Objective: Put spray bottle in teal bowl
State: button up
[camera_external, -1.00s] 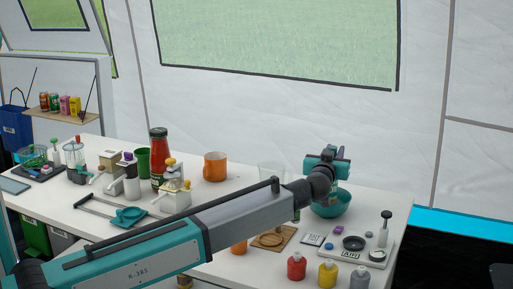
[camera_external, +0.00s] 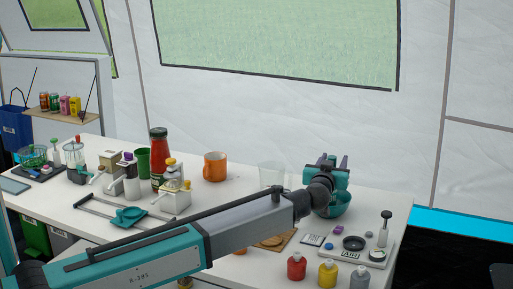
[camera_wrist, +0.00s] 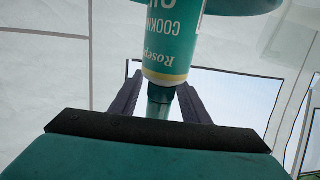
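The spray bottle (camera_wrist: 172,45), teal with a "COOKING" label, appears upside down in the inverted wrist view. Its narrow dark cap lies between my fingers. The teal bowl (camera_wrist: 240,5) shows at the top edge, overlapping the bottle's lower end. The base is out of frame, so I cannot tell whether it touches the bowl. My gripper (camera_wrist: 160,92) has its dark fingers apart, with a gap visible beside the cap. In the external view my gripper (camera_external: 334,162) is just above the bowl (camera_external: 340,205), partly hiding it; the bottle is not distinct there.
A clear container (camera_external: 271,174) stands left of the bowl. A scale (camera_external: 352,246) is in front, with red (camera_external: 296,266), yellow (camera_external: 327,273) and grey bottles nearby. An orange mug (camera_external: 215,167) and a ketchup bottle (camera_external: 158,158) stand further left.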

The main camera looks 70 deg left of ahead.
jog(key=shift+r+p, duration=0.25)
jog(key=shift+p, duration=0.1)
jog(key=b+v, duration=0.1)
jog(key=v, duration=1.1)
jog(key=shift+b, duration=0.4)
jog(key=shift+d, duration=0.15)
dwell(0.3)
